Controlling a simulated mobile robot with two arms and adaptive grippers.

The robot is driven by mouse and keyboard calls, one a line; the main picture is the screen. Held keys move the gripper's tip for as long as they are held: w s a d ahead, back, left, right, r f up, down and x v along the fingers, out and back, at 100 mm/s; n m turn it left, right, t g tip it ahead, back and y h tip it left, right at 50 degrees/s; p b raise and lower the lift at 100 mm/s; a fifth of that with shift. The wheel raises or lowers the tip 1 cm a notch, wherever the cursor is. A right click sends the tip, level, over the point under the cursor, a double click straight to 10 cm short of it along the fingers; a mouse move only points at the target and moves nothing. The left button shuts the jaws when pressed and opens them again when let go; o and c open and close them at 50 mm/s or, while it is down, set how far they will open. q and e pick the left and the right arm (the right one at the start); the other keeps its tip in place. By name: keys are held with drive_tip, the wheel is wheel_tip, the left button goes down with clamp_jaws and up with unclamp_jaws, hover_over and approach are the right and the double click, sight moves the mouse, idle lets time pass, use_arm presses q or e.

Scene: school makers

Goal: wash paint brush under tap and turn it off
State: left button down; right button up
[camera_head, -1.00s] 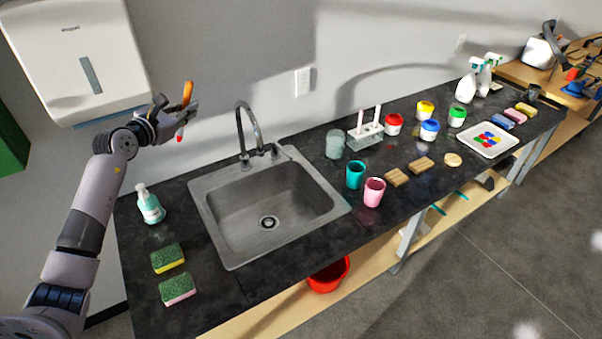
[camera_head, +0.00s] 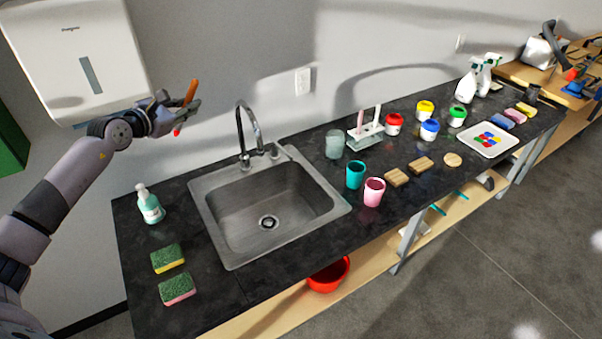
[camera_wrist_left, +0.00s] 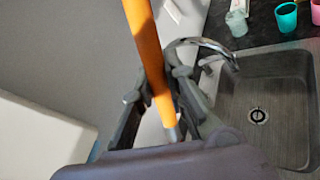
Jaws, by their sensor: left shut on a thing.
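My left gripper (camera_head: 183,110) is shut on the paint brush (camera_head: 191,92), which has an orange handle and a red tip pointing down. It is held in the air to the left of the tap, near the wall. In the left wrist view the orange handle of the brush (camera_wrist_left: 147,50) stands between the fingers (camera_wrist_left: 160,95). The chrome tap (camera_head: 243,130) arches over the steel sink (camera_head: 265,200); it also shows in the left wrist view (camera_wrist_left: 205,43). I cannot make out water running from it. My right gripper is not in view.
A soap bottle (camera_head: 150,205) and two sponges (camera_head: 168,258) stand left of the sink. Teal (camera_head: 355,175) and pink (camera_head: 373,192) cups, a glass jar (camera_head: 334,145) and paint pots (camera_head: 429,130) are to the right. A paper towel dispenser (camera_head: 110,40) hangs above my left arm.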

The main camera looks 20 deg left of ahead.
use_arm(q)
drive_tip(key=shift+a, duration=0.1)
drive_tip(key=shift+d, duration=0.25)
drive_tip(key=shift+s+a, duration=0.1)
drive_tip(key=shift+d+f+m+h, duration=0.15)
drive_tip(key=shift+d+m+h, duration=0.15)
drive_tip(key=shift+d+m, duration=0.15)
drive_tip(key=shift+d+r+m+g+h, duration=0.3)
drive_tip(key=shift+d+m, duration=0.05)
drive_tip(key=shift+d, duration=0.05)
drive_tip(key=shift+s+d+r+m+h, duration=0.2)
drive_tip(key=shift+d+r+m+h, duration=0.15)
drive_tip(key=shift+d+m, duration=0.3)
